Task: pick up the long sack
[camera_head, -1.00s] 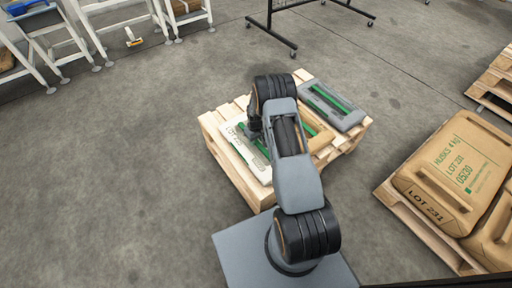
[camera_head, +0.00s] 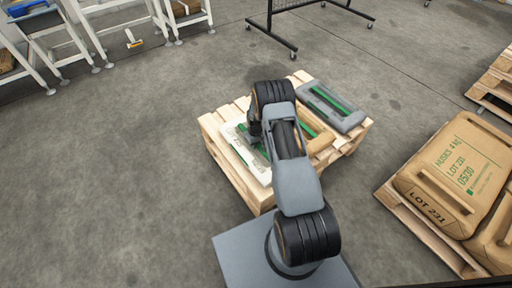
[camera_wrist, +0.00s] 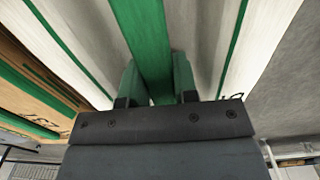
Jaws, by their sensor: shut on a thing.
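A pale, off-white sack with green stripes and a raised green grip strip (camera_head: 241,147) lies on the left part of the wooden pallet, partly hidden by my arm. I cannot tell for sure whether it is the long sack. In the wrist view the pale sack (camera_wrist: 88,32) fills the upper middle, with its green strip running between my fingers. My gripper (camera_wrist: 157,84) is shut on that strip, one green finger on each side. In the head view my gripper (camera_head: 256,138) is mostly hidden behind the arm. The sack appears to rest on the pallet.
A brown sack (camera_head: 322,141) and a grey sack (camera_head: 331,106) with a green strip share the pallet (camera_head: 251,190). Brown sacks (camera_head: 458,170) lie on another pallet at the right. A dark wheeled rack (camera_head: 294,22) and white stands are behind.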

